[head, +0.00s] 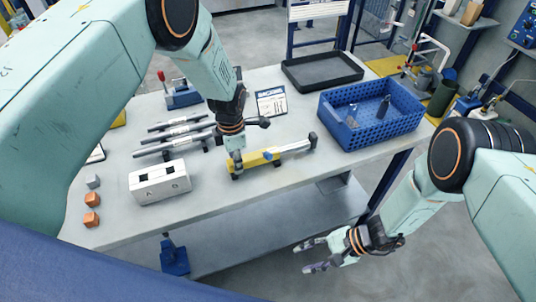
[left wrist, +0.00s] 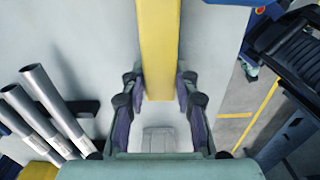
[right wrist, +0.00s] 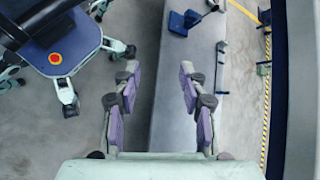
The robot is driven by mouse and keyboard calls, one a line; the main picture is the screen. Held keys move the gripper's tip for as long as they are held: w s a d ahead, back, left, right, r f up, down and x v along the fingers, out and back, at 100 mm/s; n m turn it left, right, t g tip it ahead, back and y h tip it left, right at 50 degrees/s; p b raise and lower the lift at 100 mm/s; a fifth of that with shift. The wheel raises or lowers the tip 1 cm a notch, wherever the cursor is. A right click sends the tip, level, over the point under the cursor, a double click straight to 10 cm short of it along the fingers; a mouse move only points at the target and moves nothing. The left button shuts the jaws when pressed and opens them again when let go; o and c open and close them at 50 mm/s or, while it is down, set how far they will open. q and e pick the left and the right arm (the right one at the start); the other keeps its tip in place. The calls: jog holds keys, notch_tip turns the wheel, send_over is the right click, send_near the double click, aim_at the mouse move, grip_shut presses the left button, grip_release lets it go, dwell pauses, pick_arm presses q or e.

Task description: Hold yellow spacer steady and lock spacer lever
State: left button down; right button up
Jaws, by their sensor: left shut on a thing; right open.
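The yellow spacer (head: 262,158) lies on the grey workbench near its front edge. My left gripper (head: 237,166) comes down on its left end. In the left wrist view the fingers (left wrist: 160,88) are shut on both sides of the yellow bar (left wrist: 159,45). The spacer's lever (head: 296,146), a pale bar with a dark end, extends from its right side; a blue part sits near the joint. Whether it is locked I cannot tell. My right gripper (head: 312,256) is open and empty, out beyond the bench's front edge and lower; its spread fingers (right wrist: 157,88) show in the right wrist view.
A blue perforated crate (head: 370,118) stands on the right of the bench, with a black tray (head: 322,70) behind. Several grey rods (head: 175,135) and a white slotted block (head: 160,183) lie left of the spacer. A lower shelf (head: 280,225) is beneath.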

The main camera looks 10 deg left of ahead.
jog(key=w+a+r+m+t+y, duration=0.4)
jog(key=w+a+r+y, duration=0.1)
jog(key=w+r, duration=0.15)
jog(key=m+t+y, duration=0.2)
jog(key=m+t, duration=0.2)
jog(key=t, duration=0.2)
send_near(268, 155)
jog(key=x, duration=0.3)
jog(key=f+x, duration=0.1)
jog(key=x, duration=0.6)
jog(key=shift+w+a+f, duration=0.1)
jog(key=shift+w+f, duration=0.05)
jog(key=shift+w, duration=0.3)
grip_shut()
